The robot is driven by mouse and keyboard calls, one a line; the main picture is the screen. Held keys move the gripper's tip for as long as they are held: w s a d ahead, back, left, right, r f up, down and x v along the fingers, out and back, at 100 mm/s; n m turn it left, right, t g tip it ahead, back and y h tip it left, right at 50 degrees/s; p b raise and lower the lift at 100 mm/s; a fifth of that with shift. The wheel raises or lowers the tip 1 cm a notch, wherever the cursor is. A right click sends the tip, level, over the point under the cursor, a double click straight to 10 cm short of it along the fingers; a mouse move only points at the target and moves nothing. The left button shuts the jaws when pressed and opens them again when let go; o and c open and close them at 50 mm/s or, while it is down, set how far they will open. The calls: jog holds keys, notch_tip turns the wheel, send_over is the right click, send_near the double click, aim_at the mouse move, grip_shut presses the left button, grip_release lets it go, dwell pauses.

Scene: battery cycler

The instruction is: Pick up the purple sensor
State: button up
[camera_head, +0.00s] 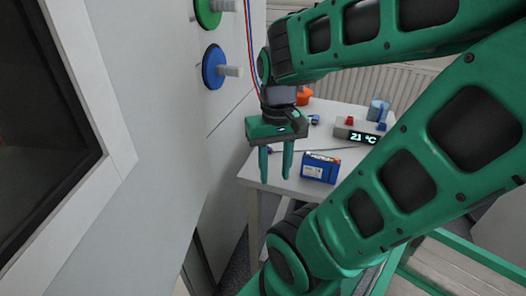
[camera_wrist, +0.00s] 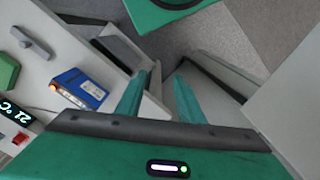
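My gripper (camera_head: 275,177) is open and empty, with its two green fingers apart and pointing down near the left front edge of the white table (camera_head: 256,172). The fingers also show in the wrist view (camera_wrist: 160,80), with nothing between them. A small blue item (camera_head: 314,119) lies towards the back of the table behind the gripper, too small to identify. A thin dark rod (camera_head: 318,150) lies on the tabletop, partly hidden by the gripper.
A blue battery box (camera_head: 319,168) stands right of my gripper and also shows in the wrist view (camera_wrist: 80,88). A display unit reading 21 °C (camera_head: 358,136), an orange item (camera_head: 304,96) and a bluish container (camera_head: 378,109) stand farther back. A white cabinet wall (camera_head: 150,130) is left.

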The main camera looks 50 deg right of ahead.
jog(key=m+t+y, duration=0.2)
jog(key=m+t, duration=0.2)
jog(key=m, duration=2.1)
send_near(270, 148)
jog(key=x, duration=0.8)
jog(key=shift+w+a+f, duration=0.1)
jog(key=shift+w+a, duration=0.15)
grip_shut()
